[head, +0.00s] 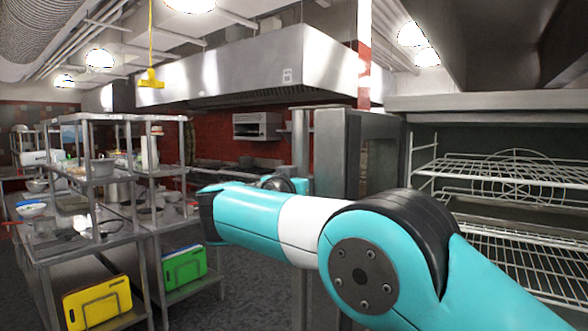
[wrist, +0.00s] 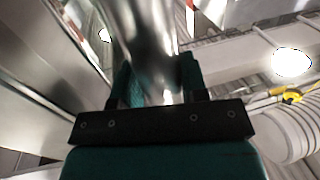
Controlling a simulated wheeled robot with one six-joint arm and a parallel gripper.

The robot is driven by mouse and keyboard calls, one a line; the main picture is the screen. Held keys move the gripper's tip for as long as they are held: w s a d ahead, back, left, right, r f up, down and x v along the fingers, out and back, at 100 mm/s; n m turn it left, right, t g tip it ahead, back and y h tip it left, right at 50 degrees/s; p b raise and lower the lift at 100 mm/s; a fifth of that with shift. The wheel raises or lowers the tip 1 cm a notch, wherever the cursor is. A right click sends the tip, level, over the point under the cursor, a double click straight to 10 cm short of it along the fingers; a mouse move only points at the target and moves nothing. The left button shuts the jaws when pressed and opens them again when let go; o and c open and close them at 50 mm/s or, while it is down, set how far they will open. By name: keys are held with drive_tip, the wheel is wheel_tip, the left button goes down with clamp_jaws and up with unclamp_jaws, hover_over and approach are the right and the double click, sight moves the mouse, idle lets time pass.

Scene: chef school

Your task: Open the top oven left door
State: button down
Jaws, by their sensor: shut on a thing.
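The top oven's left door (head: 333,150) stands swung open, seen nearly edge-on in the head view, left of the oven opening. A vertical steel handle bar (head: 302,140) runs along its left side. My gripper (wrist: 157,78) is shut on a shiny metal bar, the door handle (wrist: 143,30), with a green finger on each side of it in the wrist view. In the head view my arm crosses in front of the door, and the fingers are mostly hidden behind it. The oven's inside (head: 510,215) shows wire racks.
A steel work table (head: 90,245) with shelves, pans and bowls stands at the left. Yellow (head: 97,303) and green (head: 184,266) boards sit on its lower shelves. Dark floor (head: 240,290) lies clear between the table and the oven.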

drive_tip(key=shift+w+a+m+h+p, duration=0.1)
drive_tip(key=shift+w+m+h+p, duration=0.25)
drive_tip(key=shift+w+p, duration=0.4)
drive_tip(key=c, duration=0.7)
unclamp_jaws()
drive_tip(key=shift+w, duration=0.15)
drive_tip(key=shift+o, duration=0.2)
drive_tip(key=shift+a, duration=0.1)
